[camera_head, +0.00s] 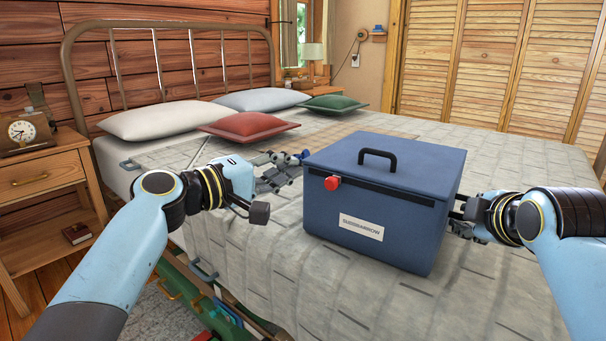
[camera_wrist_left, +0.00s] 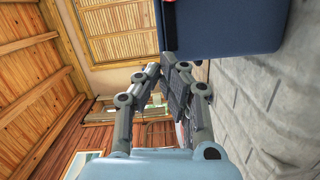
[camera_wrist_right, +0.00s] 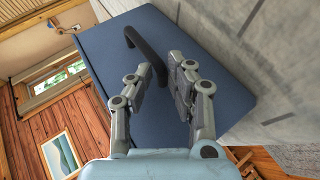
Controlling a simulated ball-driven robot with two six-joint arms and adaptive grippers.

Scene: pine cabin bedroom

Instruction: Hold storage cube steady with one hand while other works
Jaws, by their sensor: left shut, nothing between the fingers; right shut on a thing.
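The storage cube (camera_head: 420,240) is a blue box with a black lid handle (camera_head: 378,157), a dark strip across its upper front, a red tab (camera_head: 332,183) at the strip's left end and a white label (camera_head: 361,227). It stands upright on the bed. My left gripper (camera_head: 287,165) is shut and empty, just left of the cube; the cube's side also shows in the left wrist view (camera_wrist_left: 225,25). My right gripper (camera_head: 462,215) is shut on the cube at its right side. Its fingertips are partly hidden in the head view; the cube fills much of the right wrist view (camera_wrist_right: 115,50).
The bed (camera_head: 270,270) has a grey quilt, with a red pillow (camera_head: 248,126), a green pillow (camera_head: 333,103) and pale pillows behind. A nightstand (camera_head: 45,175) with a clock (camera_head: 22,132) stands at left. The quilt in front of the cube is clear.

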